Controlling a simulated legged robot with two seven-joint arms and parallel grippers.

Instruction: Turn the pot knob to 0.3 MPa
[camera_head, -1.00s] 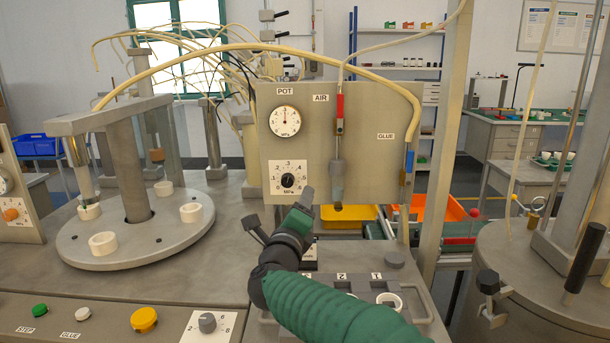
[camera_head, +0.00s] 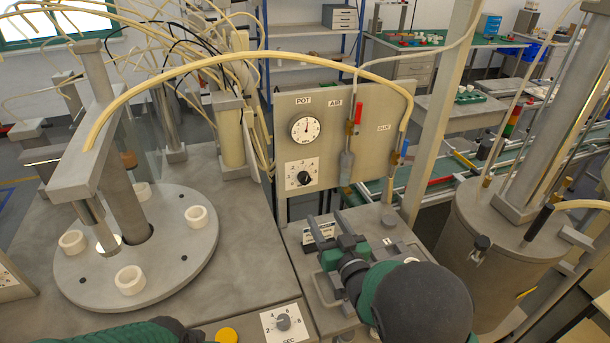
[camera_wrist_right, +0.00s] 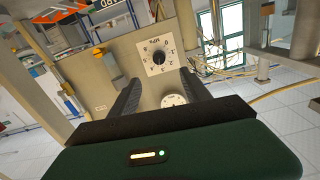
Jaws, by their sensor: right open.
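The pot knob (camera_head: 304,178) is a black round knob on a white scale plate, low on the left of the grey panel under the POT gauge (camera_head: 305,128). In the right wrist view the knob (camera_wrist_right: 159,57) shows ahead, seen upside down, with the gauge (camera_wrist_right: 173,100) partly hidden by my gripper. Its exact setting is too small to read. The gauge needle points roughly upward. My right gripper (camera_head: 326,217) is open and empty, below and in front of the knob, apart from it. Part of my left arm shows at the bottom edge; its gripper is out of view.
The air regulator (camera_head: 346,165) hangs right of the knob. A pale hose (camera_head: 255,55) arches over the panel. A round turntable (camera_head: 190,245) with white rings stands at left, a large tank (camera_head: 500,250) at right. Space directly before the knob looks clear.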

